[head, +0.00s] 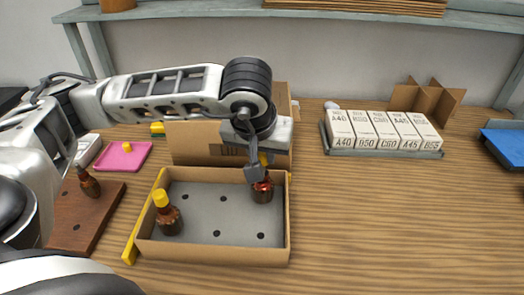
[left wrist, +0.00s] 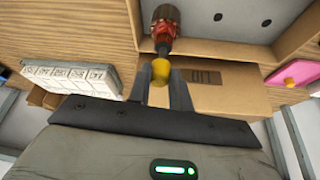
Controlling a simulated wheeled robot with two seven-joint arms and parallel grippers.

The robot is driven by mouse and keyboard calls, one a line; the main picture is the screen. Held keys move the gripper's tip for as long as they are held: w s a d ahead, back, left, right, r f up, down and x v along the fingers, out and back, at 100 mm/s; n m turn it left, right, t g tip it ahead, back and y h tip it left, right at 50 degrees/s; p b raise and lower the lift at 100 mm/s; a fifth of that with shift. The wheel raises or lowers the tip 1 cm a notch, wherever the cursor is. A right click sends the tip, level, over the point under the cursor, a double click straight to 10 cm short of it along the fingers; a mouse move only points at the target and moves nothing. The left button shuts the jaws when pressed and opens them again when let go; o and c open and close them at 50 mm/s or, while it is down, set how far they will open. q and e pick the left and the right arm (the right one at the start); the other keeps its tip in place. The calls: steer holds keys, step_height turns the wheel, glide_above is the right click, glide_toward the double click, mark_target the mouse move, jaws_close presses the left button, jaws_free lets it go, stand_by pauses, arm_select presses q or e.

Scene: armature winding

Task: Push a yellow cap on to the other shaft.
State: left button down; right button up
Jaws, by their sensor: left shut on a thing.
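My left gripper (head: 258,172) points down over the far right part of an open cardboard box (head: 213,252). Its fingers are shut on a yellow cap (left wrist: 160,71). An armature (head: 262,191) with a reddish winding stands upright in the box just under the gripper; it also shows in the left wrist view (left wrist: 165,24). The held cap is in line with its shaft end; I cannot tell how far the cap is on the shaft. A second armature (head: 169,221) stands at the box's left with a yellow cap (head: 160,197) on top. My right gripper is out of view.
A wooden block (head: 82,212) at the left bears another armature (head: 89,183). A pink tray (head: 105,160) holds a yellow cap (head: 126,147). A rack of labelled white boxes (head: 385,132) stands back right. The table (head: 400,220) right of the box is clear.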

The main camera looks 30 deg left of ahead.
arm_select(q)
steer(key=shift+f+b, duration=1)
steer(key=shift+f, duration=0.05)
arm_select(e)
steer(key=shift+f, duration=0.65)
arm_select(q)
steer(key=shift+f, duration=0.15)
steer(key=c, duration=1.2)
jaws_free()
